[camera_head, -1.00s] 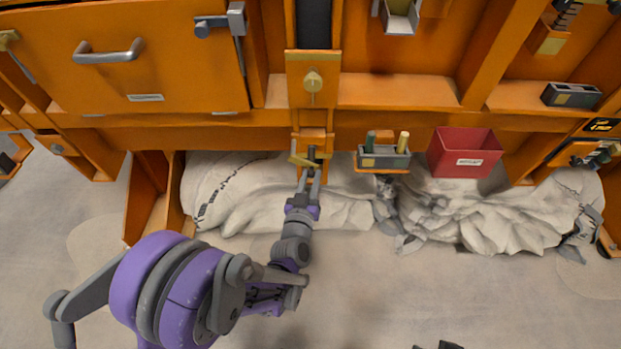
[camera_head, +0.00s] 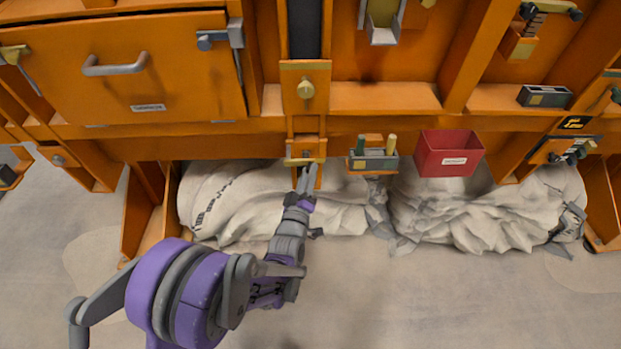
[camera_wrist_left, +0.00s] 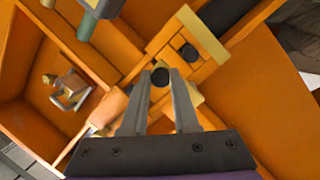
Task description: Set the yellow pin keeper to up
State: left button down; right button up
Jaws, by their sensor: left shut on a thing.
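The yellow pin keeper (camera_head: 304,162) is a short bar lying about level across the lower end of the orange center post in the head view. In the left wrist view the yellow bar (camera_wrist_left: 207,38) stands beyond the fingertips, next to a dark round spot (camera_wrist_left: 189,52) on the orange bracket. My left gripper (camera_head: 307,171) is just below the bar. In the left wrist view the left gripper (camera_wrist_left: 160,84) is shut on a dark round pin (camera_wrist_left: 160,76), seen end-on between its fingertips. The pin's length is hidden. My right gripper is not in view.
A grey holder (camera_head: 373,160) with green and yellow pegs and a red bin (camera_head: 448,153) are to the right. A crumpled pale sheet (camera_head: 230,205) lies below the frame. Floor in front is open.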

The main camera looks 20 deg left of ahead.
aim_at(292, 164)
pick_arm(q)
jog(key=s+a+r+n+t+y, duration=0.1)
jog(key=a+r+n+y, duration=0.1)
jog(key=n, duration=0.9)
jog(key=s+a+r+n+t+y, duration=0.1)
jog(key=a+r+n+y, duration=0.1)
jog(key=n, duration=0.8)
jog(key=shift+s+a+r+n+y, duration=0.4)
jog(key=shift+a+y, duration=0.4)
jog(key=shift+a, duration=0.15)
jog(key=c, duration=0.7)
grip_release()
jog(key=v, duration=1.1)
jog(key=shift+b, duration=0.3)
